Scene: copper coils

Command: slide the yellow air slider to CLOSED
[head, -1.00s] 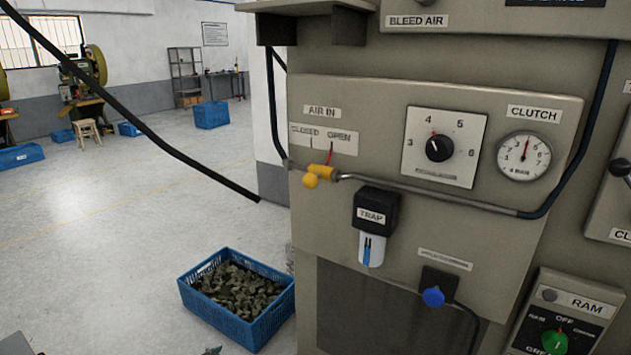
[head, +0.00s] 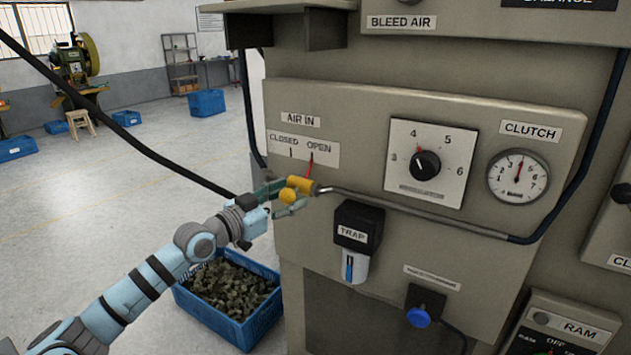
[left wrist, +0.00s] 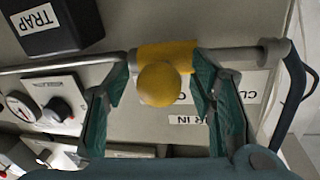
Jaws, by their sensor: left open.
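The yellow air slider (head: 300,185) is a sleeve with a round knob on a grey pipe, under the AIR IN label. In the head view it sits below the OPEN mark (head: 319,147), right of the CLOSED mark (head: 284,139). My left gripper (head: 287,197) is at the slider, its fingers open on either side of the knob. In the left wrist view the yellow knob (left wrist: 160,84) lies between the two green fingers of the left gripper (left wrist: 163,85), with a gap on each side. My right gripper is not in view.
The black TRAP unit (head: 357,228) hangs right of the slider, below the pipe. A blue crate of metal pieces (head: 213,323) stands on the floor below my left arm.

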